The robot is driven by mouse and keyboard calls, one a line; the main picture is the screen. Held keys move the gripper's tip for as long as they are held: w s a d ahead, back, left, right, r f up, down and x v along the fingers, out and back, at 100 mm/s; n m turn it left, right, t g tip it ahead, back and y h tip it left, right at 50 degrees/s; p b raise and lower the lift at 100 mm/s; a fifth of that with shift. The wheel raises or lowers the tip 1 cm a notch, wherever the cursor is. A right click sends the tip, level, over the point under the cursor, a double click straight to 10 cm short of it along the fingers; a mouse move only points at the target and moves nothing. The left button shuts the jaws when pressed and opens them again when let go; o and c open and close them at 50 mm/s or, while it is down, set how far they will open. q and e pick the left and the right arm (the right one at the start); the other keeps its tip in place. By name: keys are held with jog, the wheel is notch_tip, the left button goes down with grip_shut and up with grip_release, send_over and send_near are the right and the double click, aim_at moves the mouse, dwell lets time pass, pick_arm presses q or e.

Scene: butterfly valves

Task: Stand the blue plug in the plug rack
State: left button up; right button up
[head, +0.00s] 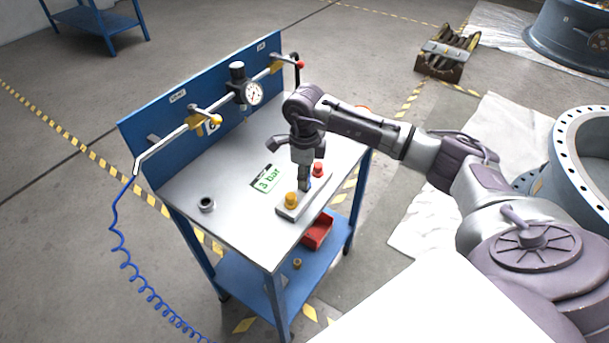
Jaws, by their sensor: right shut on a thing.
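The plug rack (286,212) is a light grey bar on the front right of the metal-topped bench. A yellow plug (291,199) stands at its near end and a red plug (318,169) at its far end. My right gripper (304,182) points down over the middle of the rack, between these two plugs. It is shut on the blue plug (308,187), of which only a little blue shows at the fingertips. The fingers hide the rest, so I cannot tell whether the plug is seated in the rack. My left gripper is not in view.
The blue back panel carries a pipe with a pressure gauge (252,93) and valve handles. A "3 bar" card (267,180) and a dark ring (207,204) lie on the bench top (228,220). A red bin (317,232) sits on the lower shelf.

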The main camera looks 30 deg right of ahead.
jog(key=shift+f+b, duration=0.55)
jog(key=shift+b, duration=0.05)
dwell(1.0)
jog(key=o, duration=1.4)
jog(key=shift+r, duration=0.15)
jog(key=shift+r+p, duration=2.3)
jog(key=shift+r, duration=1.35)
